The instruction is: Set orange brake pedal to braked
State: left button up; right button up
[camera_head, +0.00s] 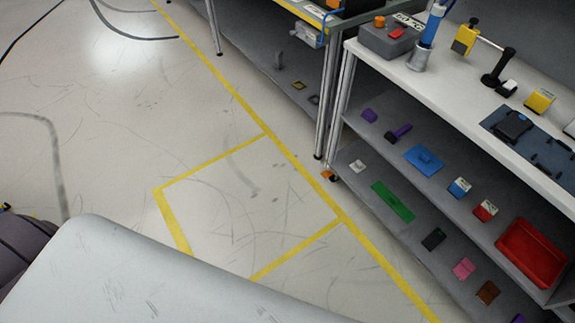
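A small orange piece (327,174), which looks like the brake pedal, sits at floor level by the foot of the near shelf unit's left front leg. It is too small to tell whether it is pressed down or raised. Neither my left nor my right gripper shows in the head view. A large pale part of my own body fills the lower left.
The shelf unit (358,92) on the right holds several small coloured parts and a red bin (532,252). Another workbench (290,62) stands behind it. Yellow tape (262,128) marks a rectangle on the floor (235,205), which is clear of objects.

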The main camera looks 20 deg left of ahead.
aim_at(328, 174)
jog(key=u, duration=0.25)
jog(key=i+j+z, duration=0.15)
jog(key=i+j, duration=0.55)
jog(key=i, duration=0.1)
